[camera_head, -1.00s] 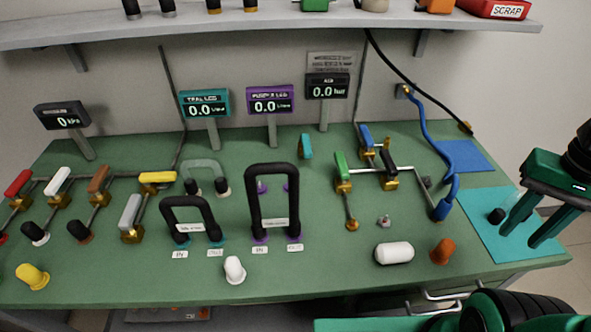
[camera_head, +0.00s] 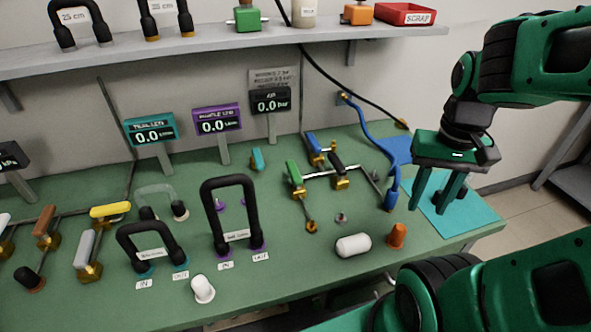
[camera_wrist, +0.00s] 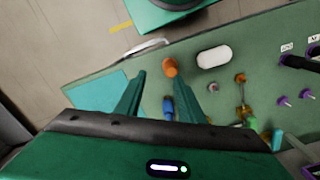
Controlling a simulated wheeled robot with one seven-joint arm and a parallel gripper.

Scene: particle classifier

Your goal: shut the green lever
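The green lever (camera_head: 295,176) sits on a brass valve in the middle right of the bench, joined to a pipe with a blue lever (camera_head: 313,148) and a black lever (camera_head: 338,163). In the wrist view a green handle (camera_wrist: 278,140) shows at the lower right, but I cannot tell whether it is this lever. My gripper (camera_head: 427,208) is open and empty, above the teal mat right of the valves. Its two fingers (camera_wrist: 158,82) stand apart in the wrist view.
An orange cap (camera_head: 397,236) and a white capsule (camera_head: 353,245) stand near the front edge. A blue hose (camera_head: 374,140) runs between the valves and my gripper. A teal mat (camera_head: 470,217) lies at the right. The shelf (camera_head: 230,44) overhangs the back.

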